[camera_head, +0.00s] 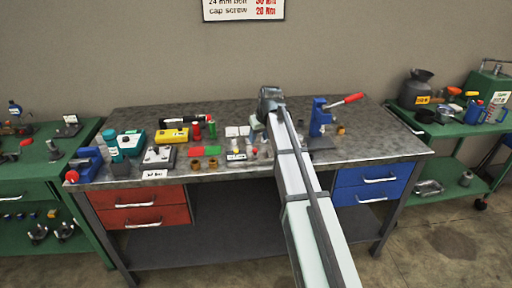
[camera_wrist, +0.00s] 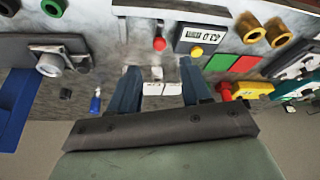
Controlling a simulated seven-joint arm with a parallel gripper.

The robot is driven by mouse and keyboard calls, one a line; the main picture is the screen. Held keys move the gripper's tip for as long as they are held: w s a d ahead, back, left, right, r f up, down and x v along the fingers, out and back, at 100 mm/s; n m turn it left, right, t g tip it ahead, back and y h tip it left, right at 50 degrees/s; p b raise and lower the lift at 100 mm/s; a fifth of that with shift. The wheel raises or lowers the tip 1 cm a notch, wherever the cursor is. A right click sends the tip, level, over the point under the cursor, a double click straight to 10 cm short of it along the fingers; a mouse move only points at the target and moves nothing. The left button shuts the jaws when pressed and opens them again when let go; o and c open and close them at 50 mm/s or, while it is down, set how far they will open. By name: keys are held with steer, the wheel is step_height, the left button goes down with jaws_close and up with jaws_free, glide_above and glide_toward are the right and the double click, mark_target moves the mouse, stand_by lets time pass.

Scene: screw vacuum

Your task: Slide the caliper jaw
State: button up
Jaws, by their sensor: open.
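My gripper (camera_wrist: 160,70) is open in the wrist view, with its two blue-grey fingers apart. Two small white blocks (camera_wrist: 162,88) show in the gap between the fingers; nothing is clearly gripped. Beyond the fingertips is a grey unit with a small numeric display (camera_wrist: 203,36) and a yellow knob, beside a pale plate with a red knob (camera_wrist: 159,43). I cannot tell for sure which part is the caliper or its jaw. In the head view my arm hides much of the area around the gripper, above the workbench (camera_head: 345,155).
In the head view a blue press with a red handle (camera_head: 320,117) stands close right of my arm. Red and green pads (camera_head: 205,151), a yellow box (camera_head: 172,135) and a teal case (camera_head: 130,142) lie to the left. Bare bench top shows at the right.

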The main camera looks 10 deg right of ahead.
mark_target(255, 149)
steer(key=x, duration=0.7)
steer(key=shift+f, duration=0.15)
jaws_close()
stand_by(0.3)
